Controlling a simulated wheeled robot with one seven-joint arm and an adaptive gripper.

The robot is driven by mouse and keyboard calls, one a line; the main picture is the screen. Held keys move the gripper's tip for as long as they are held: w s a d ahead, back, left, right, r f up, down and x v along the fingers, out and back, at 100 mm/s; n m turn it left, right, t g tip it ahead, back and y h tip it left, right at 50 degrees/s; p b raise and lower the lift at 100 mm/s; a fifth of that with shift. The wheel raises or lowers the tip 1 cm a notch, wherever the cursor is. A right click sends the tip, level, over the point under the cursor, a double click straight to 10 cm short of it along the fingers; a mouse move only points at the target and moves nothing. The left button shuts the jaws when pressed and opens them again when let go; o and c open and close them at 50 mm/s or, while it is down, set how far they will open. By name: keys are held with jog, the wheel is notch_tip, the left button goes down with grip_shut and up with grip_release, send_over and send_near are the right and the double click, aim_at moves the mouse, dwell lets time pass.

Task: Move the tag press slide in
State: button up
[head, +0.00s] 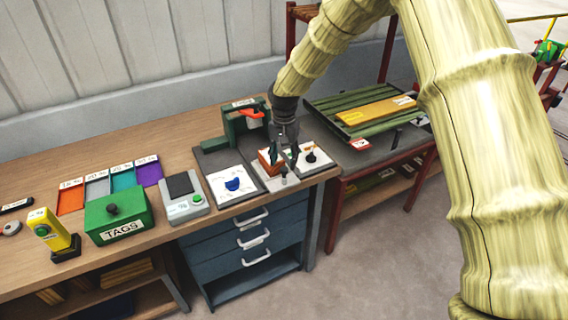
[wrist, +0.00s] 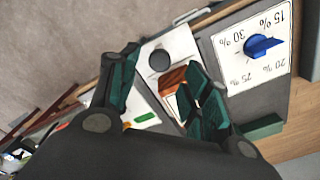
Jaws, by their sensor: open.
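My gripper (head: 284,158) points down over the right end of the bench, its fingers apart and empty. In the wrist view my gripper (wrist: 160,62) has a dark finger on each side. A light plate (head: 266,184) with a small grey knob (head: 284,181) lies just below it; this appears to be the tag press slide. The grey knob (wrist: 159,61) shows between the fingertips in the wrist view, apparently untouched. A brown-orange block (head: 268,162) stands behind the knob, partly hidden by a finger in the wrist view (wrist: 173,78).
A dial panel with a blue knob (head: 233,185) lies left of the plate. A panel with a black knob (head: 311,157) lies right. A green stand with an orange lever (head: 252,113) is behind. A green TAGS box (head: 117,215) and a scale (head: 184,207) stand farther left.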

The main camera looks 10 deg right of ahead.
aim_at(284, 168)
jog(key=shift+s+f, duration=0.3)
jog(key=shift+f, duration=0.4)
jog(key=shift+w+f+p, duration=0.15)
jog(key=shift+f+p, duration=0.3)
jog(key=shift+f, duration=0.55)
jog(key=shift+c, duration=0.5)
grip_shut()
